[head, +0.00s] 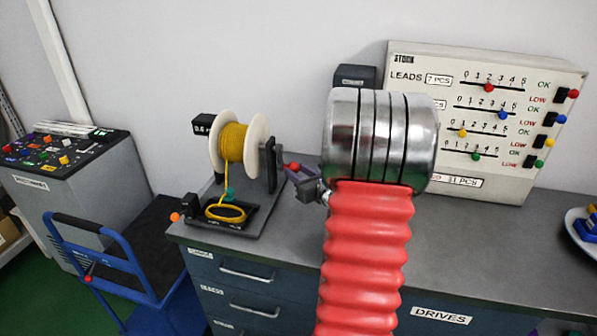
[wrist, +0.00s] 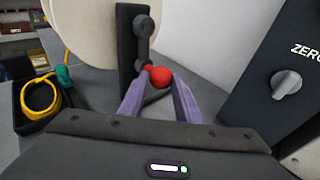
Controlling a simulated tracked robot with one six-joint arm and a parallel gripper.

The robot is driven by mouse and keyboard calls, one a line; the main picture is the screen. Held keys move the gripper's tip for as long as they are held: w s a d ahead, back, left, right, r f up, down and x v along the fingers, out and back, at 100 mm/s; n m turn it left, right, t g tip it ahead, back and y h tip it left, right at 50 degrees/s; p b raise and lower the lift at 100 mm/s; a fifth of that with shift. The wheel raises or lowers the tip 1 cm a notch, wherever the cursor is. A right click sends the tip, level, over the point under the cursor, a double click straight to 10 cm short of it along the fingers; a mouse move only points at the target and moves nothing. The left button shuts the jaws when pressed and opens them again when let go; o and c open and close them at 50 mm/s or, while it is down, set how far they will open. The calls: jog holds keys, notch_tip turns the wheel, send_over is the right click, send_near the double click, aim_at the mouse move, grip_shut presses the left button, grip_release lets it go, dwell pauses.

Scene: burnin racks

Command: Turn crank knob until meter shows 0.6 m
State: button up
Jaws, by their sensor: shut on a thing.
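A spool of yellow cable (head: 233,142) with white flanges stands on a winder on the bench. Its red crank knob (wrist: 158,77) is between the purple fingers of my gripper (wrist: 158,88), which is shut on it. In the head view the knob (head: 293,166) shows at the tips of my gripper (head: 297,171), right of the spool. The small black meter (head: 203,125) at the spool's upper left seems to read 0.6 m, though the spool's flange is close to its right end. Yellow cable (head: 225,212) lies coiled in a black tray in front.
A leads board (head: 480,120) with sliders stands at the back right. A dark box with a grey dial (wrist: 286,84) is close right of my gripper in the wrist view. A blue cart (head: 115,265) stands left of the bench.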

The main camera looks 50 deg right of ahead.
jog(key=shift+w+a+r, duration=0.15)
jog(key=shift+w+r, duration=0.1)
jog(key=shift+r, duration=0.05)
jog(key=shift+c, duration=0.2)
jog(key=o, duration=1.1)
jog(key=shift+s+f, duration=0.1)
jog(key=shift+f, duration=0.05)
jog(key=shift+o, duration=0.2)
jog(key=shift+s, duration=0.15)
jog(key=v, duration=1.3)
jog(key=shift+s, duration=0.3)
jog(key=shift+f, duration=0.1)
